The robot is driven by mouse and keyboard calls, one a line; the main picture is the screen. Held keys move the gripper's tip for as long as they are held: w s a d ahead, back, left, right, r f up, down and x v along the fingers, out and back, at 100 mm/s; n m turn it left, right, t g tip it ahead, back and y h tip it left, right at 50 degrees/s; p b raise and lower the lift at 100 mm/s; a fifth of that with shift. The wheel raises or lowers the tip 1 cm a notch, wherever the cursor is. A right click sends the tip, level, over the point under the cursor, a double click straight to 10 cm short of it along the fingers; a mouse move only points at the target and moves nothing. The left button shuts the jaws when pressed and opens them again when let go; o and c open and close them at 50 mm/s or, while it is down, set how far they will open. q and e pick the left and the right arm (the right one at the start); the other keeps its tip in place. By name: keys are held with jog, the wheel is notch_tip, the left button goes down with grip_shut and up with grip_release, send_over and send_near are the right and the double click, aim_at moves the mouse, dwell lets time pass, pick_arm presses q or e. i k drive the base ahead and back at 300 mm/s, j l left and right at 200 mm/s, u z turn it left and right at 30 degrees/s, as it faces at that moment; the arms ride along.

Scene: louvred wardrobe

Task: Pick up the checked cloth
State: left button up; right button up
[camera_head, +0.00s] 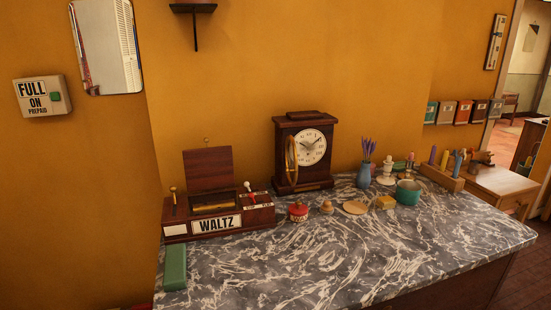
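I see no checked cloth in the head view. Neither of my grippers is in the picture. The view shows a marble-patterned counter top (330,265) against an orange wall, with several small objects along its back edge. A green block-like object (175,267) lies at the counter's left end; it looks solid, not like cloth.
A wooden box marked WALTZ (217,224) and a dark wooden clock (287,160) stand at the back. The counter's front is clear. A doorway opens far right.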

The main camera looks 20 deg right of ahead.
aim_at(385, 202)
jog(key=z, duration=1.35)
